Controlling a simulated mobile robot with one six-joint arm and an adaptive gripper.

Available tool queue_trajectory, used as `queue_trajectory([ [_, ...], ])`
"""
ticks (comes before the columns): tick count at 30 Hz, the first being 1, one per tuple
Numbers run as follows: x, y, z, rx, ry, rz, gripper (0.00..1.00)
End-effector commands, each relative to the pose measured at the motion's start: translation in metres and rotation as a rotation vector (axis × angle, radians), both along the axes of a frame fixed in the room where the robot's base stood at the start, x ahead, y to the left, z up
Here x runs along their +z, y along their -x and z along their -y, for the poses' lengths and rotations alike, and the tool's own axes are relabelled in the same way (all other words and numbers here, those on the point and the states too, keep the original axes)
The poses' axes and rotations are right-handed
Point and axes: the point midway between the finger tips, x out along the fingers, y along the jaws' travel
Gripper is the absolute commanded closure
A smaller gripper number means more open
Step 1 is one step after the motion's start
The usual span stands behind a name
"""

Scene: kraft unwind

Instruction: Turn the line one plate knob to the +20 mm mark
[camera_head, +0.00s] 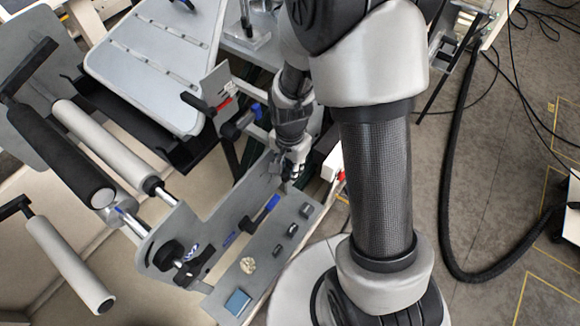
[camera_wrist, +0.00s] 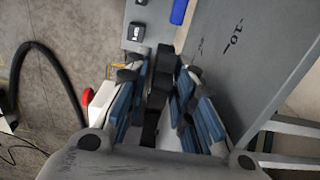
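My gripper (camera_head: 287,183) points down at the far end of the grey upright plate (camera_head: 215,215) in the head view. In the wrist view its two blue-padded fingers (camera_wrist: 160,78) stand on either side of a dark elongated part (camera_wrist: 158,72), perhaps the knob. I cannot tell whether the pads press on it. The grey plate, with a printed "-10" mark, shows to the right of the fingers in the wrist view (camera_wrist: 228,70). The +20 mark is not readable in either view. A round black knob (camera_head: 168,255) sits at the plate's near end, away from my gripper.
Rollers (camera_head: 65,265) stand at left. A red-and-white part (camera_wrist: 92,100) is close left of the fingers. Floor at right is mostly open, with a thick black hose (camera_head: 447,190).

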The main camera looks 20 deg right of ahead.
Motion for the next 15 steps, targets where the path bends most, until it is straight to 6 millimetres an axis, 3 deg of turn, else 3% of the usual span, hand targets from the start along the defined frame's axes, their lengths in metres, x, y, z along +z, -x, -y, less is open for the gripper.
queue_trajectory([
  [9, 0.0001, 0.0000, 0.0000, 0.000, 0.000, 0.000, 1.00],
  [15, 0.0002, -0.0001, 0.0001, 0.000, -0.001, -0.001, 1.00],
])
